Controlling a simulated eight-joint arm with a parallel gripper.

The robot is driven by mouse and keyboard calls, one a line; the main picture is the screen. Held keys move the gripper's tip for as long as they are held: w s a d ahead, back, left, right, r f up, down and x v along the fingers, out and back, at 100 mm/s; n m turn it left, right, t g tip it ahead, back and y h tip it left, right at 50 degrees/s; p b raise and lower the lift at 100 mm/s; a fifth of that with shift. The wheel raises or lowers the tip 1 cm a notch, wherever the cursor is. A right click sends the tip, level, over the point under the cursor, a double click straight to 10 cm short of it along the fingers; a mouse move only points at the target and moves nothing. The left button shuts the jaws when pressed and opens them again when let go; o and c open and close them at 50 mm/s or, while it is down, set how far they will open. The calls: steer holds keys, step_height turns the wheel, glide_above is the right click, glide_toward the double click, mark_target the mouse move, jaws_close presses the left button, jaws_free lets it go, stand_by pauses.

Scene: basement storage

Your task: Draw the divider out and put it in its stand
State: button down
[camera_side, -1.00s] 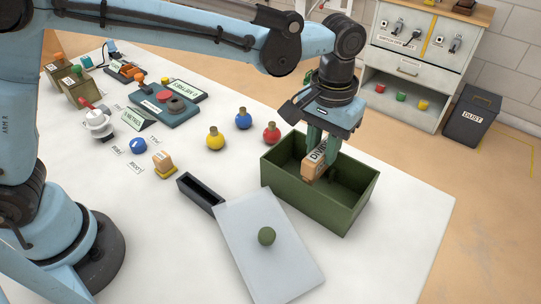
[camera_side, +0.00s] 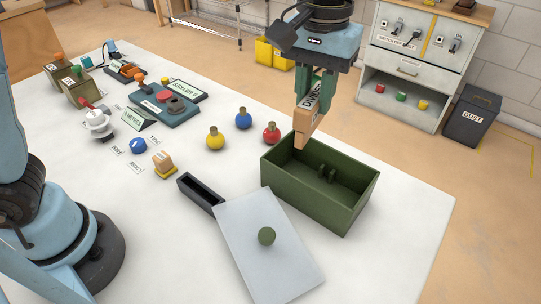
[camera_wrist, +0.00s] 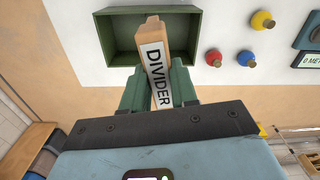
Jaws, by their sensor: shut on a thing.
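My gripper (camera_side: 316,85) is shut on the divider (camera_side: 304,124), a tan block with a white label reading DIVIDER. The divider hangs upright above the back left part of the green box (camera_side: 345,212), clear of it. In the wrist view the divider (camera_wrist: 154,62) sits between the green fingers of my gripper (camera_wrist: 160,88), with the green box (camera_wrist: 113,26) beyond it. Inside the box, small green guide posts show on the inner floor or wall. A narrow black open-topped holder (camera_side: 201,193), which looks like the stand, lies left of the box and is empty.
A grey lid (camera_side: 268,261) with a green knob lies in front of the box, touching or near the black holder. The right table edge is clear.

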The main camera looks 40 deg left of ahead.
steer(key=s+a+n, duration=1.5)
steer(key=n, duration=0.1)
step_height(320, 180, down, 6)
steer(key=shift+w, duration=0.15)
steer(key=shift+d, duration=0.1)
steer(key=shift+f, duration=2.9)
steer(key=shift+f, duration=2.25)
steer(key=c, duration=0.8)
jaws_free()
